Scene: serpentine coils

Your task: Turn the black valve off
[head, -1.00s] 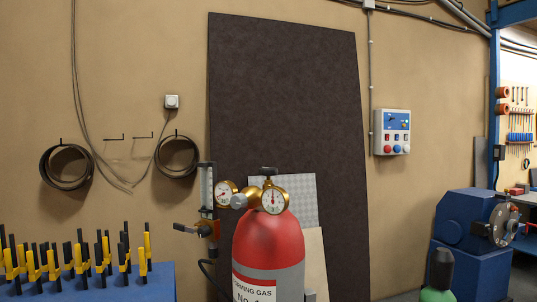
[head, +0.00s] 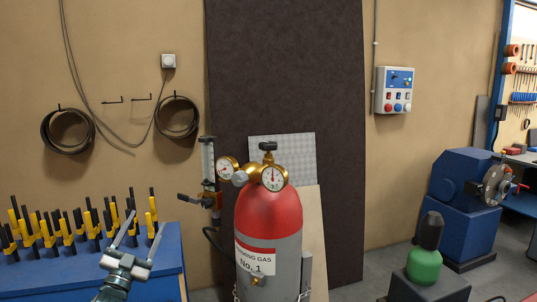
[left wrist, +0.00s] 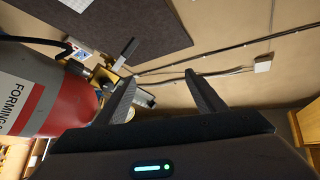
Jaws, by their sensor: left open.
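The black valve (head: 268,146) is a small dark knob on top of the red and grey gas cylinder (head: 270,215), above brass fittings with two round gauges (head: 273,177). The cylinder stands upright, labelled "No. 1". My left gripper (head: 147,226) is open and empty, to the left of the cylinder and lower in the picture than the valve. In the left wrist view, my left fingers (left wrist: 160,92) are apart, with the red cylinder (left wrist: 70,105) at the left and brass parts partly behind one finger. I cannot make out the valve surely there. My right gripper is not in view.
A flow tube (head: 208,165) with a black-ended side handle (head: 184,197) stands left of the gauges. A blue rack (head: 150,250) with yellow and black clamps is at the left. A green cylinder (head: 424,265) and a blue machine (head: 465,185) are at the right.

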